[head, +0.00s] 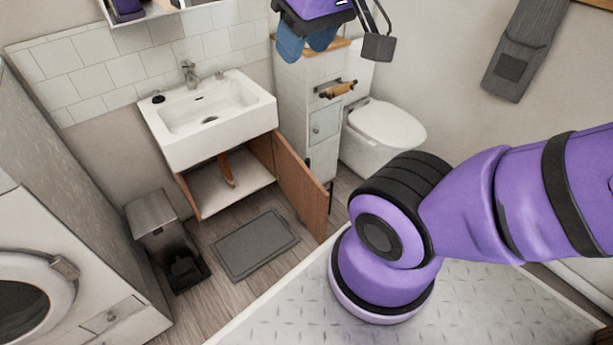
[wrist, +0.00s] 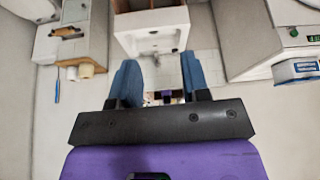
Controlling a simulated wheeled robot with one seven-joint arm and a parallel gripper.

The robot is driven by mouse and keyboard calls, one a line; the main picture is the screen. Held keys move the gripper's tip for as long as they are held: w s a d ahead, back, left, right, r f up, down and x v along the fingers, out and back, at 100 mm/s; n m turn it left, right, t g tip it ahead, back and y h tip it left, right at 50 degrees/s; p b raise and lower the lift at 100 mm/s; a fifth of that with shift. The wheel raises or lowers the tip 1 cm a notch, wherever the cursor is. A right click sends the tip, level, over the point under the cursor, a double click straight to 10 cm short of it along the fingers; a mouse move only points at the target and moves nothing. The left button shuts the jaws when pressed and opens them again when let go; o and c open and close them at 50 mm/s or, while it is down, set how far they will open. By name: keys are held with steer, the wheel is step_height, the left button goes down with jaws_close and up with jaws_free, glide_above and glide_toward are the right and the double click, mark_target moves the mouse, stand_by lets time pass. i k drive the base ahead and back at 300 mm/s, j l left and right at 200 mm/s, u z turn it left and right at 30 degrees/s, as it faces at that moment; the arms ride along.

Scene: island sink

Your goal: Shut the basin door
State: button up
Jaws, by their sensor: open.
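The basin door (head: 302,187) is a brown wooden panel under the white sink basin (head: 212,118). It stands wide open, swung out from the right side of the cabinet (head: 207,192), whose pale inside shows. My gripper (head: 306,46) is high up at the top of the head view, above the tall white cabinet and well away from the door. Its two blue fingers are apart with nothing between them. In the wrist view my gripper (wrist: 160,80) is also open and empty, and the sink (wrist: 150,38) shows beyond it, upside down. Brown cabinet parts show at the top edge there.
A tall white cabinet (head: 308,100) and a toilet (head: 385,130) stand right of the sink. A grey mat (head: 255,245) lies on the floor before the cabinet. A pedal bin (head: 160,225) and a washing machine (head: 45,290) are at the left.

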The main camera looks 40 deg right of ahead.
mark_target(308, 197)
steer(key=l+u, duration=0.1)
steer(key=l, duration=0.4)
steer(key=l+u, duration=0.15)
steer(key=l, duration=0.35)
steer(key=l+u, duration=0.1)
steer(key=l, duration=0.35)
steer(key=k+l+u, duration=0.1)
steer(key=l, duration=0.4)
steer(key=k+l+u, duration=0.15)
steer(key=l, duration=0.3)
steer(key=k+l+u, duration=0.1)
steer(key=l, duration=0.4)
steer(key=k+l+u, duration=0.1)
steer(key=l, duration=0.35)
